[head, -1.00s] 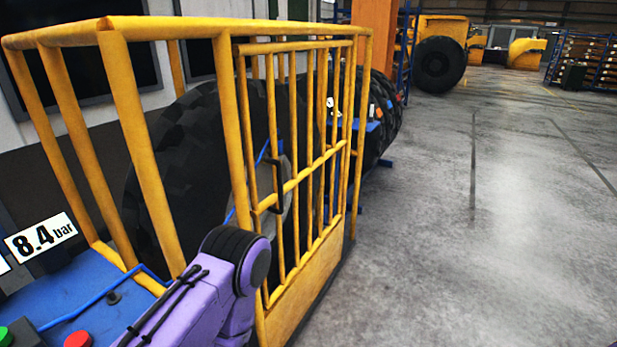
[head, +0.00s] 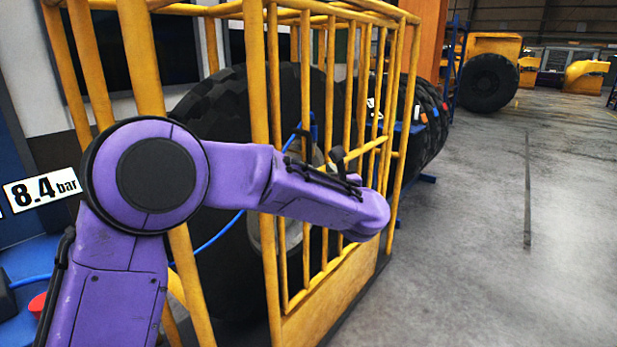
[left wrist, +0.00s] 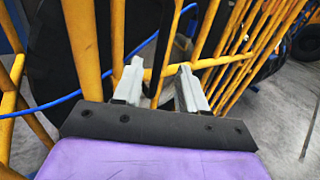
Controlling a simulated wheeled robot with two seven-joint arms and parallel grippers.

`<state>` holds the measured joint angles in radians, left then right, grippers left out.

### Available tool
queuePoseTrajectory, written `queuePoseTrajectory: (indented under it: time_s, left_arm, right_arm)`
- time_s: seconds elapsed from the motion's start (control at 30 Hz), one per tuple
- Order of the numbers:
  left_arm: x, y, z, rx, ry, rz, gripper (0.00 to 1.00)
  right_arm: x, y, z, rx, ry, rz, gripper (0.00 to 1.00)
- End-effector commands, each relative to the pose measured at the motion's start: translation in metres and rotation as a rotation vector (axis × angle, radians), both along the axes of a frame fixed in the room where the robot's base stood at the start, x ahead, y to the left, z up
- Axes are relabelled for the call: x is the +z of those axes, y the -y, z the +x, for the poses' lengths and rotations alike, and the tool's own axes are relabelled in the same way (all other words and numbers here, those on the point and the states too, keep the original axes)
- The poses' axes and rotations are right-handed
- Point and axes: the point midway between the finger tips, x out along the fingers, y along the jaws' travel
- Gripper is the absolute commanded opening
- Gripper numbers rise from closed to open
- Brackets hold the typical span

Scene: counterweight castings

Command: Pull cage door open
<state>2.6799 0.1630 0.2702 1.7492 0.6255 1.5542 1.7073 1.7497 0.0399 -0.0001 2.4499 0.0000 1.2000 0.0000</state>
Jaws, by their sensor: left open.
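The yellow cage door (head: 330,305) has upright bars and a lower panel and stands on the near side of the yellow cage (head: 256,80). It looks closed. A dark handle (head: 338,160) shows at mid height, partly hidden behind my purple left arm. I see nothing gripped; whether the fingers touch a bar I cannot tell. My right gripper is not in view.
A large black tyre (head: 225,125) sits inside the cage with a blue hose (left wrist: 95,97) near it. A pressure display (head: 42,190) is at the left. More tyres (head: 488,82) stand farther back. The grey floor (head: 470,250) on the right is clear.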

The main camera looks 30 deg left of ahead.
Motion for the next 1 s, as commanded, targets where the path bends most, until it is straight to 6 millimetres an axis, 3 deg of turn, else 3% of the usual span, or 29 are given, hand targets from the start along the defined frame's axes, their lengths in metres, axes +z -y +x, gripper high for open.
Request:
queuePoseTrajectory:
  time_s: [0.43, 0.83, 0.87, 0.97, 1.0]
  left_arm:
    - [0.005, -0.069, 0.054, 0.003, 0.006, -0.005, 0.41]
    - [0.002, -0.08, 0.063, -0.001, 0.005, -0.003, 0.41]
    - [0.002, -0.08, 0.063, -0.001, 0.005, -0.003, 0.35]
    - [0.002, -0.08, 0.063, -0.001, 0.005, -0.003, 0.02]
    - [0.002, -0.08, 0.063, -0.001, 0.005, -0.003, 0.0]
  right_arm:
    - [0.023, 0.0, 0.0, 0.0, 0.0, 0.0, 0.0]
    - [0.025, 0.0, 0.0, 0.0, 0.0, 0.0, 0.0]
    - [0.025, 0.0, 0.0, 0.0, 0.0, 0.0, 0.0]
    - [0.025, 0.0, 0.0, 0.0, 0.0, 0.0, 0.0]
    - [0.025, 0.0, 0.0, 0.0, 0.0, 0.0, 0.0]
